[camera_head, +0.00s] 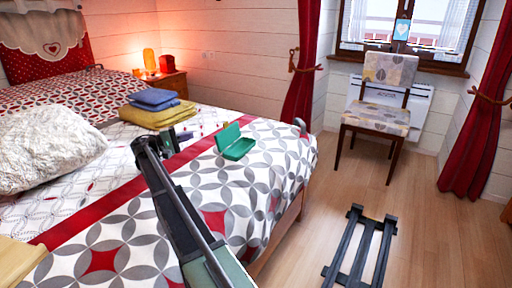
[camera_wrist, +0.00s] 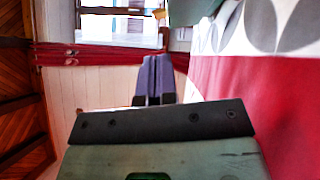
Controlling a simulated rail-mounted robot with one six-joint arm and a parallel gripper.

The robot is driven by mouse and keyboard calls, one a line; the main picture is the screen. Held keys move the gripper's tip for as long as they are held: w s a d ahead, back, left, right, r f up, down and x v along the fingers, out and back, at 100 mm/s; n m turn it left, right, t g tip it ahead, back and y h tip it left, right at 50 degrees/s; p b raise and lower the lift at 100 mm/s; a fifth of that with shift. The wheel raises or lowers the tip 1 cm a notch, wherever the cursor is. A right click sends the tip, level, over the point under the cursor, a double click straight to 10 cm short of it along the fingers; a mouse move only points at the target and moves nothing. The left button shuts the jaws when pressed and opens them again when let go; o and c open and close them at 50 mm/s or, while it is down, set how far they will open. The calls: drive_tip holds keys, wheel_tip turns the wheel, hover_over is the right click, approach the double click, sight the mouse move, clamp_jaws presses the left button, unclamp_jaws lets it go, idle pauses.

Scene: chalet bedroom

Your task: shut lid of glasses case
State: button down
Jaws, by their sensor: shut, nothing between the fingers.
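The green glasses case (camera_head: 238,149) lies on the patterned bed near its right edge, with its lid (camera_head: 228,136) standing up and open. A teal patch, apparently part of the case (camera_wrist: 180,39), shows at the top of the wrist view. My gripper (camera_head: 188,135) is low over the bed, left of the case and apart from it. In the wrist view my gripper (camera_wrist: 153,62) has its two fingers together with nothing between them. The case's inside is too small to make out clearly.
Folded yellow (camera_head: 158,115) and blue (camera_head: 153,98) cloths lie on the bed behind my gripper. A fluffy white pillow (camera_head: 45,145) is at the left. A chair (camera_head: 380,105) stands by the window. A dark slatted frame (camera_head: 358,250) lies on the floor. The bedspread around the case looks largely clear.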

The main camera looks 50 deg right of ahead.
sight(228, 133)
drive_tip(key=shift+w+d+f+g, duration=0.15)
drive_tip(key=shift+w+d+g, duration=0.05)
drive_tip(key=shift+d, duration=0.35)
drive_tip(key=shift+w+d+f+g, duration=0.15)
drive_tip(key=shift+d+g, duration=0.05)
drive_tip(key=shift+d, duration=0.35)
drive_tip(key=shift+d+r, duration=0.1)
drive_tip(key=shift+r, duration=0.2)
drive_tip(key=shift+s+r+p, duration=0.15)
drive_tip(key=shift+p, duration=0.15)
drive_tip(key=p+x, duration=0.1)
drive_tip(key=x, duration=0.8)
drive_tip(key=shift+p, duration=0.35)
drive_tip(key=shift+s+r, duration=0.1)
drive_tip(key=shift+s+d+m, duration=0.1)
drive_tip(key=shift+d+m, duration=0.05)
drive_tip(key=shift+m, duration=0.15)
